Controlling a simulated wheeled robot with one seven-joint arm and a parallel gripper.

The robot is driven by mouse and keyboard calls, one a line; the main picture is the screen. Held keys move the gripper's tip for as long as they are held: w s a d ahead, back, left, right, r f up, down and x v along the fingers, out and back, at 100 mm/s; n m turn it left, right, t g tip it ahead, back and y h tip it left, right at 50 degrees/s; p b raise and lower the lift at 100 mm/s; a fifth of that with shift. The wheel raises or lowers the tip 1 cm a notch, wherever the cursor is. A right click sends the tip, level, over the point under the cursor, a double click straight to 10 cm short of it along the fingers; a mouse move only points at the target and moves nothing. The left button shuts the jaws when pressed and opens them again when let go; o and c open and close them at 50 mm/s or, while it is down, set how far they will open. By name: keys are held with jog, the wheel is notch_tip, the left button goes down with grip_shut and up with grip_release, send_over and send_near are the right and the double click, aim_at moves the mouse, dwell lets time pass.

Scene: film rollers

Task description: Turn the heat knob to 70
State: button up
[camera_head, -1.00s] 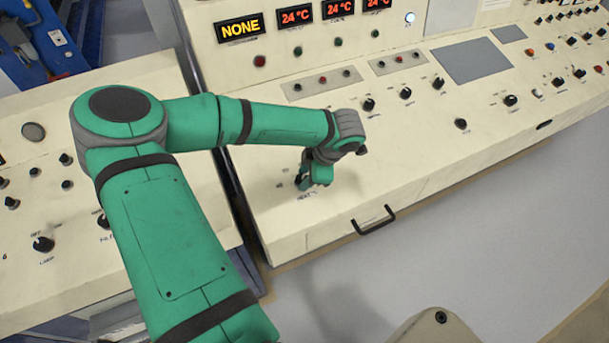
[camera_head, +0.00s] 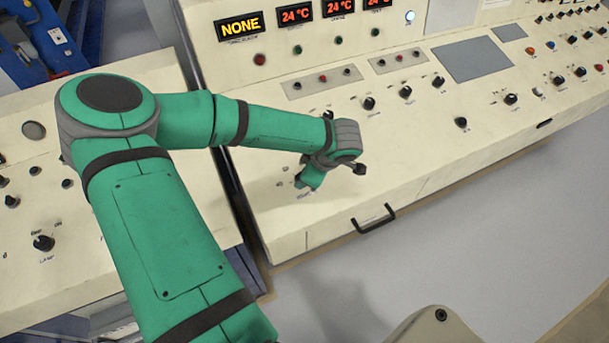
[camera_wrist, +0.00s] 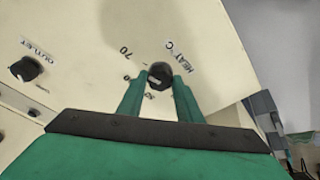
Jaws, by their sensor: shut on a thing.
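The heat knob (camera_wrist: 160,75) is a round black knob on the cream panel, beside the printed HEAT label, in the wrist view. The number 70 is printed to its upper left, with other numbers to its left and below. A small light mark shows on the knob's left side, but I cannot read its setting surely. My gripper (camera_wrist: 158,90) has its two green fingers on either side of the knob, shut on it. In the head view my gripper (camera_head: 304,186) is low over the front left of the main console, and the knob is hidden behind it.
An outlet knob (camera_wrist: 25,69) sits to the left in the wrist view. The console's displays (camera_head: 240,28) show NONE and 24 °C. A black handle (camera_head: 374,219) projects from the console's front. More knobs (camera_head: 405,92) lie farther right and back.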

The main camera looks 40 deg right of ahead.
jog(key=shift+w+r, duration=0.1)
jog(key=o, duration=1)
jog(key=shift+o, duration=0.2)
jog(key=v, duration=1)
jog(key=shift+r, duration=0.35)
jog(key=shift+s, duration=0.25)
